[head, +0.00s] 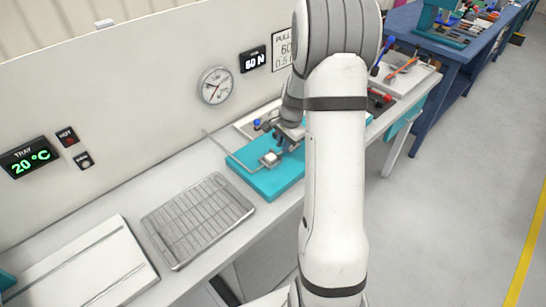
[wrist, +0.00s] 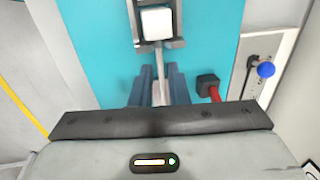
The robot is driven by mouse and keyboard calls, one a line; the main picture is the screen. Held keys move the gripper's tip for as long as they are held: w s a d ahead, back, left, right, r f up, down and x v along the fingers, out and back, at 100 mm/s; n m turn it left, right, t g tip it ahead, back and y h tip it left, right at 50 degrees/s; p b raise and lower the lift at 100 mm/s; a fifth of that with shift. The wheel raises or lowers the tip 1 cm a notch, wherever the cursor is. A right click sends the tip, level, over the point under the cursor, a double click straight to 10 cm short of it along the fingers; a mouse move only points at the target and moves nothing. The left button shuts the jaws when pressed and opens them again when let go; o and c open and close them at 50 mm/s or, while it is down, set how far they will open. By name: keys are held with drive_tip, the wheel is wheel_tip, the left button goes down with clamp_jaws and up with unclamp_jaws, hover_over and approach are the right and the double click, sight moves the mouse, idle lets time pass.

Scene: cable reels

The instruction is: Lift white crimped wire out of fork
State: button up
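In the wrist view a white block (wrist: 156,22) sits between the prongs of a grey fork (wrist: 134,22) over a teal base (wrist: 90,40). A pale, thin wire (wrist: 159,60) runs from the block toward my gripper (wrist: 160,72). Two blue-grey fingers stand close on either side of this wire; I cannot tell whether they touch it. The wire's lower end is hidden behind my gripper body. In the head view the white block (head: 270,158) shows on the teal base (head: 275,185), and my gripper (head: 288,135) is just behind it, partly hidden by my arm.
A grey wire tray (head: 198,220) and a white board (head: 85,270) lie to the left on the bench. A dial (head: 215,86) hangs on the back panel. In the wrist view, a black block with a red lead (wrist: 208,86) and a blue knob (wrist: 266,69) are right of my fingers.

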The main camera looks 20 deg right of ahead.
drive_tip(key=shift+w+a+f, duration=0.1)
drive_tip(key=shift+w+f, duration=0.05)
drive_tip(key=shift+f, duration=0.65)
drive_tip(key=shift+w+f, duration=0.15)
drive_tip(key=shift+f, duration=0.6)
clamp_jaws()
drive_tip(key=shift+r, duration=0.1)
